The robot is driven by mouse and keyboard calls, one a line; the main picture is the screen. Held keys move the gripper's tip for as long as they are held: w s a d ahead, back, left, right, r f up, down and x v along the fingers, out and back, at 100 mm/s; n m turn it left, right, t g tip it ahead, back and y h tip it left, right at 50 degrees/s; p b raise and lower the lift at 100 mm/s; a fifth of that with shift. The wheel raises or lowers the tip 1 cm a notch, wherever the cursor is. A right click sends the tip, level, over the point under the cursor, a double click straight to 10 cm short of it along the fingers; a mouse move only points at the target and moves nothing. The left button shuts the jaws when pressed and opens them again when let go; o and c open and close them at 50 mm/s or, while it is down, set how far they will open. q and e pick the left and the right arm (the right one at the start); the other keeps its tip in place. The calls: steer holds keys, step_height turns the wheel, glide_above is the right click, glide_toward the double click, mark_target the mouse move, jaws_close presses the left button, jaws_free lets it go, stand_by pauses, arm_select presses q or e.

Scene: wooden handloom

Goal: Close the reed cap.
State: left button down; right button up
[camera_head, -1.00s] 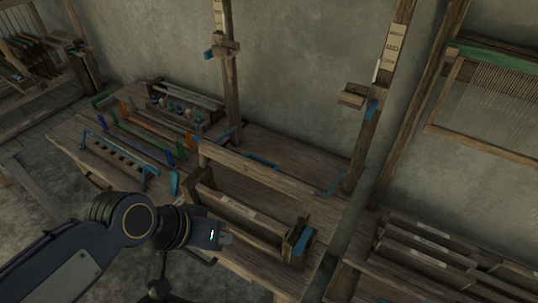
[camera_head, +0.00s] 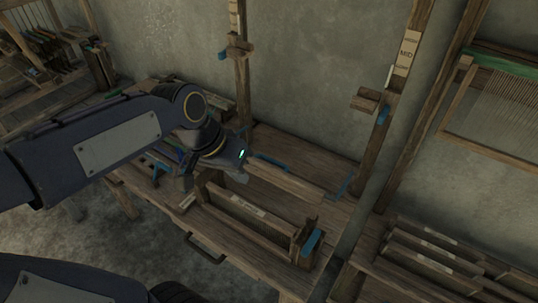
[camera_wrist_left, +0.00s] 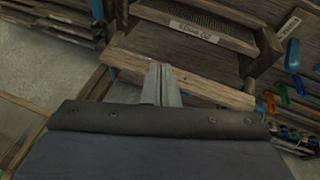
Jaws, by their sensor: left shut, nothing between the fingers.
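A long wooden bar that looks like the reed cap (camera_head: 290,183) lies along the middle of the bench, behind and apart from the upright reed frame (camera_head: 262,226). The frame has a pale label on its top rail. My left gripper (camera_head: 241,176) is shut and empty at the left end of the bar, hiding that end. In the left wrist view, the shut fingers (camera_wrist_left: 161,84) are over a wooden bar (camera_wrist_left: 205,82), with the labelled reed frame (camera_wrist_left: 205,33) beyond. I cannot tell whether the fingers touch the bar. My right gripper is not in view.
A wooden end block with a blue tab (camera_head: 312,242) stands at the right end of the frame. Two posts with small brackets rise behind the bench, the right one (camera_head: 383,120) labelled. A rack of slats (camera_head: 430,262) stands at the right.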

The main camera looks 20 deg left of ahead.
mark_target(266, 173)
arm_select(q)
steer(key=w+m+g+y+p, duration=0.1)
steer(key=w+m+g+y, duration=0.15)
steer(key=w, duration=1.25)
step_height(266, 173, down, 10)
steer(key=w+p, duration=0.1)
steer(key=shift+a+f+n, duration=0.15)
steer(key=shift+a+n, duration=0.1)
steer(key=shift+n, duration=0.2)
